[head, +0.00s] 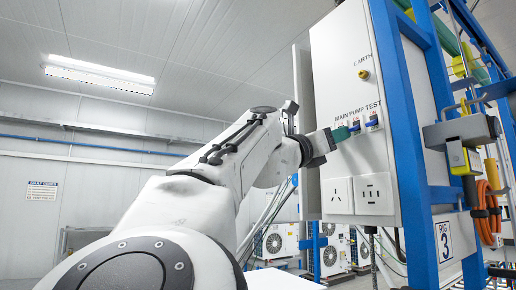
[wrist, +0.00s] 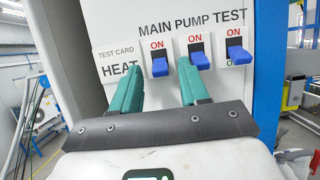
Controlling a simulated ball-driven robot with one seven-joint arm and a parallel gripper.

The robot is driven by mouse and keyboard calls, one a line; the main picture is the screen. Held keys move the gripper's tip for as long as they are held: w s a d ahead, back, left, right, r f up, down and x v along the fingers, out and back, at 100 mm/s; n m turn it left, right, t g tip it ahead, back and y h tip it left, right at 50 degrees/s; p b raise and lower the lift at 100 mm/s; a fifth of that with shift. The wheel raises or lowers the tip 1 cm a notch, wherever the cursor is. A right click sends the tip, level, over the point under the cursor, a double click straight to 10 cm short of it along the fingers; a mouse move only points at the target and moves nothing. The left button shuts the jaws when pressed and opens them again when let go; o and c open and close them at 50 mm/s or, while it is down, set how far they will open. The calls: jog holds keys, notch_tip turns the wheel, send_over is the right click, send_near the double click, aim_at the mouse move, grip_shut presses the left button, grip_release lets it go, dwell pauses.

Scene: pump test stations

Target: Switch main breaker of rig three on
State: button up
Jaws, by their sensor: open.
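The main breaker (wrist: 159,67) is the leftmost of three blue-levered breakers on the white panel, under the word MAIN in the wrist view. Its lever sits below its ON mark, as do the pump breaker (wrist: 199,60) and the test breaker (wrist: 238,54). My gripper (wrist: 158,66) is open, with green fingers on either side of the main lever in the picture. Contact cannot be told. In the head view, my gripper (head: 342,133) is at the panel's row of breakers, and the main breaker is hidden behind it. A RIG 3 sign (head: 444,241) is on the blue frame.
The right finger is close below the pump breaker. A TEST CARD HEAT label (wrist: 118,62) is left of the breakers. A blue post (head: 405,140) stands right of the panel.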

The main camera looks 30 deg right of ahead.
jog(key=shift+d, duration=0.1)
jog(key=shift+c, duration=0.2)
jog(key=shift+c, duration=0.7)
grip_shut()
jog(key=shift+r, duration=0.1)
jog(key=shift+a+r+y, duration=0.15)
jog(key=shift+r+y, duration=0.2)
jog(key=shift+y, duration=0.75)
jog(key=shift+a+r+y, duration=0.1)
jog(key=shift+r+y, duration=0.25)
jog(key=shift+y, duration=0.75)
